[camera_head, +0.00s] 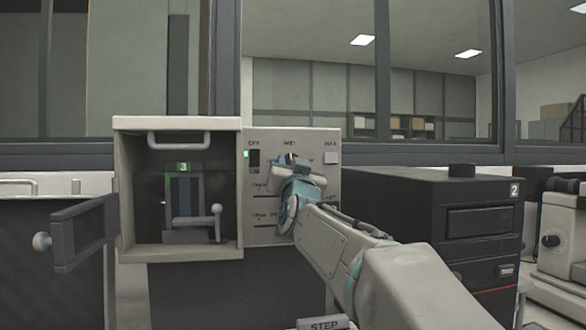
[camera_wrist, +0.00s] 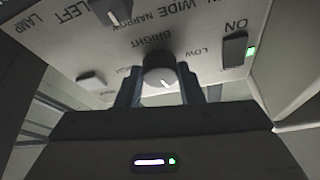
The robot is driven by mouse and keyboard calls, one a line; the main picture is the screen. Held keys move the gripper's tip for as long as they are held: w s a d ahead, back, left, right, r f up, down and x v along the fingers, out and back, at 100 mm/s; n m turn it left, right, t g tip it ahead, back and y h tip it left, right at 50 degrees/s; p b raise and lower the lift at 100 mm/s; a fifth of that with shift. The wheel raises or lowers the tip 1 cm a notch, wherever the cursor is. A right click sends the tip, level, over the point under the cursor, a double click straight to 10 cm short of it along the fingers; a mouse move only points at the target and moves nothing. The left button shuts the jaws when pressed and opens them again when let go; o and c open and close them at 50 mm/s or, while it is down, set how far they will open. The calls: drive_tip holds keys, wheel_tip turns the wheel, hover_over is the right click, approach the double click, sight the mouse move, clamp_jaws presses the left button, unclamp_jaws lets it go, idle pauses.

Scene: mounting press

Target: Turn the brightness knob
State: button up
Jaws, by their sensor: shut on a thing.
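The brightness knob (camera_wrist: 160,72) is a round dark grey dial with a white pointer mark, beside the word BRIGHT on the pale control panel (camera_wrist: 80,45). In the wrist view its mark points down and slightly right. My gripper (camera_wrist: 160,88) is shut on the knob, with one dark finger on either side of it. In the head view my gripper (camera_head: 298,172) is against the upper part of the panel (camera_head: 319,222), and my wrist hides the knob there.
A rocker switch (camera_wrist: 235,48) beside ON and a green light (camera_wrist: 251,51) are close by. A dark knob (camera_wrist: 112,10) and a pale button (camera_wrist: 92,82) are on the same panel. The open chamber (camera_head: 188,205) stands left; a black cabinet (camera_head: 480,220) stands right.

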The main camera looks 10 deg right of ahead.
drive_tip(key=shift+a+m+h+p, duration=0.1)
drive_tip(key=shift+m+h+p, duration=0.55)
drive_tip(key=shift+m, duration=0.65)
drive_tip(key=shift+m+g, duration=0.3)
drive_tip(key=o, duration=1)
drive_tip(key=b+v, duration=0.1)
drive_tip(key=v, duration=1.3)
drive_tip(key=shift+f, duration=0.1)
